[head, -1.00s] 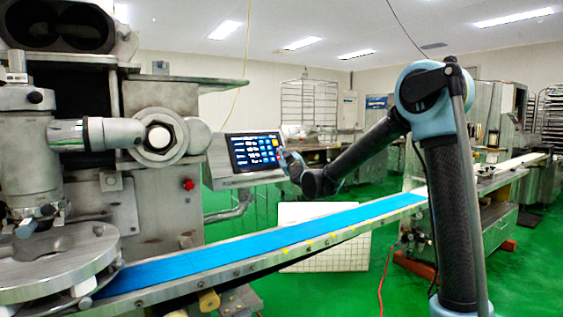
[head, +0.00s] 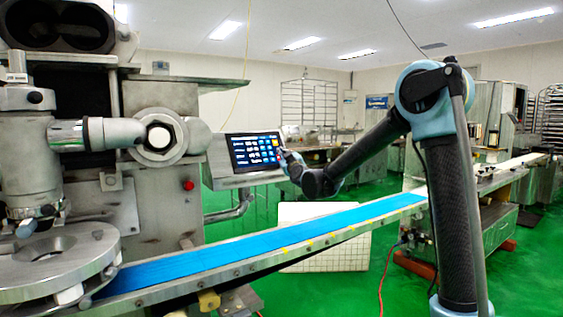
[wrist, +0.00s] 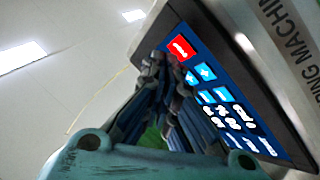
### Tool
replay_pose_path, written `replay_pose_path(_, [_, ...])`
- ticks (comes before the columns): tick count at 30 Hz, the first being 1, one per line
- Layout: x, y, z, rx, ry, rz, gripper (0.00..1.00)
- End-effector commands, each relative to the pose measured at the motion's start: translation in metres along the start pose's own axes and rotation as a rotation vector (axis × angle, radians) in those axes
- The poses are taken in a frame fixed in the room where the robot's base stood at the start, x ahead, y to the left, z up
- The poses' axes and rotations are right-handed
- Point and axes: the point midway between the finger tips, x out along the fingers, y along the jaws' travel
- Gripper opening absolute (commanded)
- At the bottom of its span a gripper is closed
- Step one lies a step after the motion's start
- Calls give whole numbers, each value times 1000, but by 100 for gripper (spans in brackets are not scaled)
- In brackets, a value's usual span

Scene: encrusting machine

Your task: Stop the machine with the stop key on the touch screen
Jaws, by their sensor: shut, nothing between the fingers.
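The touch screen (head: 255,151) is a dark panel with white, blue and yellow fields on the metal machine housing. In the wrist view the touch screen (wrist: 212,62) is tilted and shows a red key (wrist: 181,48) at its upper left corner, with blue keys beside it. The red key's label is too small to read. My gripper (wrist: 165,62) is shut and empty, its fingertips just below the red key in the picture. In the head view my gripper (head: 284,155) is at the right edge of the screen. Whether the fingertips touch the screen cannot be told.
A blue conveyor belt (head: 270,238) runs below the screen and my arm. A red button (head: 188,185) sits on the machine body at left. A white crate-like panel (head: 322,213) stands behind the belt. Another machine (head: 498,125) stands at right.

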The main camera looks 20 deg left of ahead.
Motion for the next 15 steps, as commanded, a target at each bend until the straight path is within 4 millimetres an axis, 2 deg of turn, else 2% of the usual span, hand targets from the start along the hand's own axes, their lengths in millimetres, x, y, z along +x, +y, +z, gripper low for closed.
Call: replay_pose_path(15, [6, -4, 3, 0, 0, 0, 0])
